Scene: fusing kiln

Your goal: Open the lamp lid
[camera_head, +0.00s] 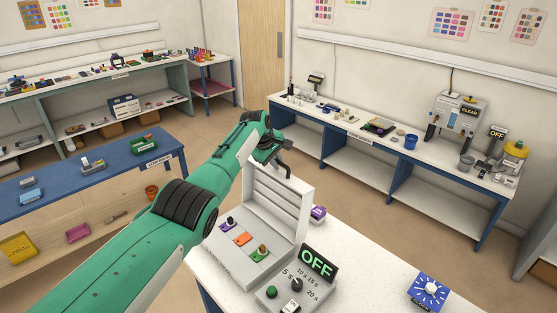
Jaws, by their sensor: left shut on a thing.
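The lamp lid (275,196) is a pale grey ribbed panel. It stands raised, roughly upright, at the back of a grey box (226,262). The open box shows purple, orange (243,239) and green tiles, with small knobbed pieces on the purple and green ones. My left gripper (277,160) is at the lid's top edge, shut on the lid; its fingertips are small and partly hidden, so the exact grip point is unclear. My left arm crosses from the lower left and covers part of the box's left side. My right gripper is not in view.
A black OFF display (317,263) and a timer dial (296,285) are in front of the box. A purple item (318,213) is behind the lid. Cluttered benches line the walls.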

